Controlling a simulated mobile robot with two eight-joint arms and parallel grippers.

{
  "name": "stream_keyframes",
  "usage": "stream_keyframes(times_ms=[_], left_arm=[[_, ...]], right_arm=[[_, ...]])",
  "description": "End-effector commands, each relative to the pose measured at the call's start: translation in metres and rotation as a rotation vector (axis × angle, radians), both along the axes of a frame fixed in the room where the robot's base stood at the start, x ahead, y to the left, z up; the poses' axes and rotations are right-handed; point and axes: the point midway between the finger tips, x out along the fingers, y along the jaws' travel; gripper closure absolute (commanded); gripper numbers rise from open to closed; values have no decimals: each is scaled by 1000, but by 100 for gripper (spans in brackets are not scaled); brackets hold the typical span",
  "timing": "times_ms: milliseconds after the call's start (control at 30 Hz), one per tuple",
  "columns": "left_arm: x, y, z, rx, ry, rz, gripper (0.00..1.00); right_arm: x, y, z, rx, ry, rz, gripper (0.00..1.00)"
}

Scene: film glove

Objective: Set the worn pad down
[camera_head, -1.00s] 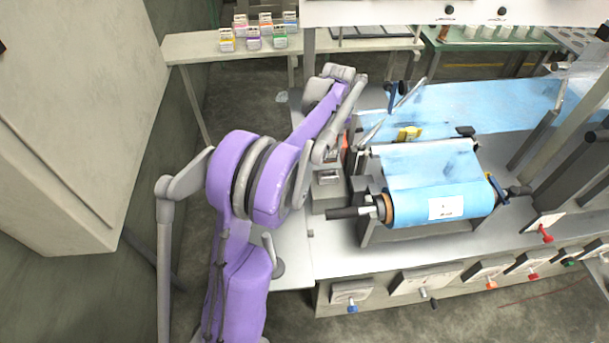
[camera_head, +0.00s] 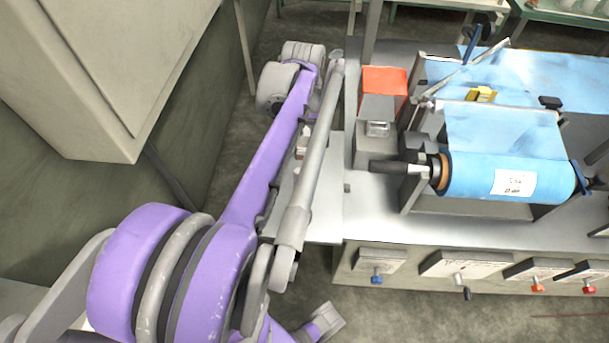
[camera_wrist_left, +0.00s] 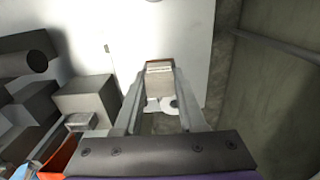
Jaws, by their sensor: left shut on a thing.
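The worn pad looks like a small tan-grey block (camera_wrist_left: 159,67) in the left wrist view. My left gripper (camera_wrist_left: 160,74) is shut on it, one finger on each side. Behind it in that view is a pale, flat side surface (camera_wrist_left: 185,35), which also shows in the head view (camera_head: 322,205). I cannot tell whether the pad touches this surface. In the head view my purple and grey left arm hides most of the left gripper and the pad. My right gripper is not in view.
A grey block (camera_wrist_left: 88,97) and an orange piece (camera_wrist_left: 62,155) are at left in the wrist view. The orange-topped unit (camera_head: 384,80) and blue film roll (camera_head: 480,175) stand right of my arm. A wall cabinet (camera_head: 110,70) is at left.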

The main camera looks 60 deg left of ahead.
Motion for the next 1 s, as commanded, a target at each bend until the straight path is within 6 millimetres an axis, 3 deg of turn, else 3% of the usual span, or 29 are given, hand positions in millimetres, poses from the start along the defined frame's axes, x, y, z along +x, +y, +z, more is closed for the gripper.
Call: stream_keyframes(times_ms=[200, 433, 600, 1000], left_arm=[[0, 0, -42, 0, 0, -1, 100], [1, 0, -60, 0, 0, -1, 100], [1, 0, -85, 0, 0, -1, 100], [1, 0, -92, 0, 0, 0, 100]], right_arm=[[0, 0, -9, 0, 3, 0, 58], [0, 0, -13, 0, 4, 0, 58], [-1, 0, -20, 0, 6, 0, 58], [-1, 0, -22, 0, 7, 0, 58]])
